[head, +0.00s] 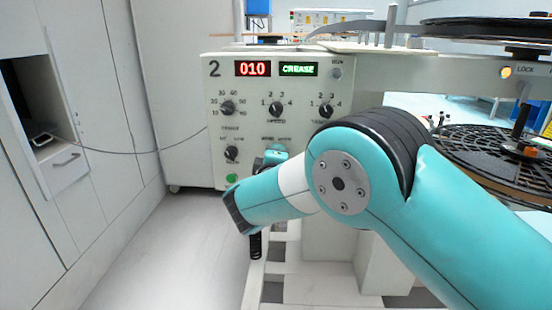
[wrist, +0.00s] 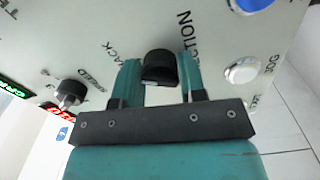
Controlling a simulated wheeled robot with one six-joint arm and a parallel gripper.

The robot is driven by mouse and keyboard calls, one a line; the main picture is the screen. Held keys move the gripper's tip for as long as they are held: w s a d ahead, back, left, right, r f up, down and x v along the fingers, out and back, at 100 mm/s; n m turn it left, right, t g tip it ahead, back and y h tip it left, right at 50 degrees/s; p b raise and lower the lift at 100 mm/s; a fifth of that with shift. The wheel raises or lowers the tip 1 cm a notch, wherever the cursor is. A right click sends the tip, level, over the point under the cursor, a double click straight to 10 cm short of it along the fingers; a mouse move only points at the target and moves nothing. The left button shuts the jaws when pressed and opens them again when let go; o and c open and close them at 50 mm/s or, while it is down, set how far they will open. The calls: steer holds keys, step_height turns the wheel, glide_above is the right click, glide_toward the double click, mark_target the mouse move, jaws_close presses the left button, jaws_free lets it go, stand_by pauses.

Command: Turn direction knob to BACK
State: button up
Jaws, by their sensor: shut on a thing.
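The direction knob (wrist: 160,66) is a black knob on the pale panel, next to lettering that ends in "ECTION" and a partly covered "ACK" label. My gripper (wrist: 160,72) is shut on it in the wrist view, with one teal finger on each side. I cannot tell which way the knob's pointer faces. In the head view my gripper (head: 272,154) is at the lower middle of the control panel (head: 212,125). There my gripper and wrist hide the knob.
The panel has displays reading "010" (head: 253,69) and "CREASE" (head: 298,69). Other black knobs include a speed knob (wrist: 70,92). A white button (wrist: 243,71) and a blue button (wrist: 252,4) lie right of the gripper. A reel (head: 490,155) stands at right; floor is clear at left.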

steer(key=shift+f, duration=0.1)
steer(key=o, duration=0.9)
steer(key=s, duration=1.7)
steer(key=shift+s, duration=0.2)
steer(key=shift+d, duration=0.1)
